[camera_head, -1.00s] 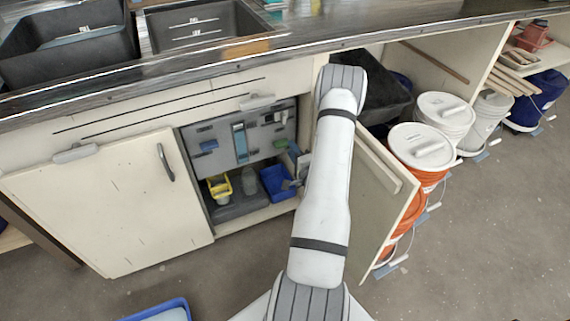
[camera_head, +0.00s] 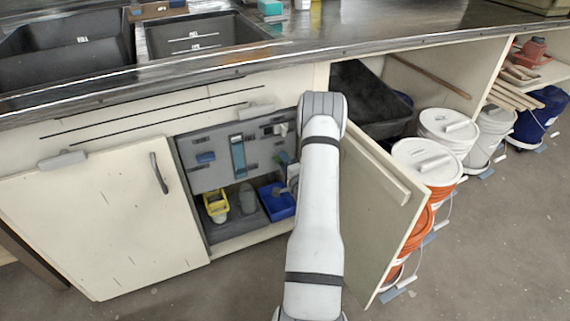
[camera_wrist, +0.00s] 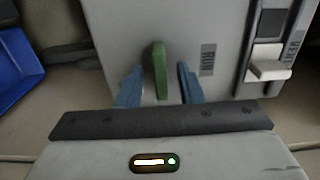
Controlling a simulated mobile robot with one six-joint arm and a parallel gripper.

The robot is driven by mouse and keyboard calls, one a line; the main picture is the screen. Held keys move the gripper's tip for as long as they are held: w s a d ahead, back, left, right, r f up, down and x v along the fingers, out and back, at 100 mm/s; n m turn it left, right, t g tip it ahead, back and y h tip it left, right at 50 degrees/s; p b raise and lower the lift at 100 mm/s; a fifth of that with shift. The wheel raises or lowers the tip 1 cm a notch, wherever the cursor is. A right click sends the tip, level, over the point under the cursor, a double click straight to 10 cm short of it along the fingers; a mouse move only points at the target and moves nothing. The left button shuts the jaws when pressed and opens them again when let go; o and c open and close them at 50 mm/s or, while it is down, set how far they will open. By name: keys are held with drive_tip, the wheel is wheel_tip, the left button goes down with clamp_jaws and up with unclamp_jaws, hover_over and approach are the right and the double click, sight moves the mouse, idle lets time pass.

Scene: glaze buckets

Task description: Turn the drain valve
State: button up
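In the wrist view a green upright handle (camera_wrist: 160,70), which looks like the valve's lever, stands out from a light grey panel (camera_wrist: 120,22). My gripper (camera_wrist: 157,80) is open, with one blue finger on each side of the handle. Gaps show between the handle and both fingers, wider on the right. I cannot tell whether the fingertips reach past it in depth. In the head view my arm reaches into the open cabinet under the sink and hides most of the gripper and handle.
A dark rocker and white switch (camera_wrist: 268,62) sit right of the handle. A blue bin (camera_head: 277,202) and yellow caddy (camera_head: 216,206) stand low in the cabinet. The open cabinet door (camera_head: 372,210) is close on my arm's right, with lidded buckets (camera_head: 428,160) beyond.

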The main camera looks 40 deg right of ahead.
drive_tip(key=shift+c, duration=0.3)
clamp_jaws()
idle(0.4)
drive_tip(key=shift+n+b, duration=6.2)
drive_tip(key=shift+n, duration=2.7)
drive_tip(key=shift+o, duration=0.3)
unclamp_jaws()
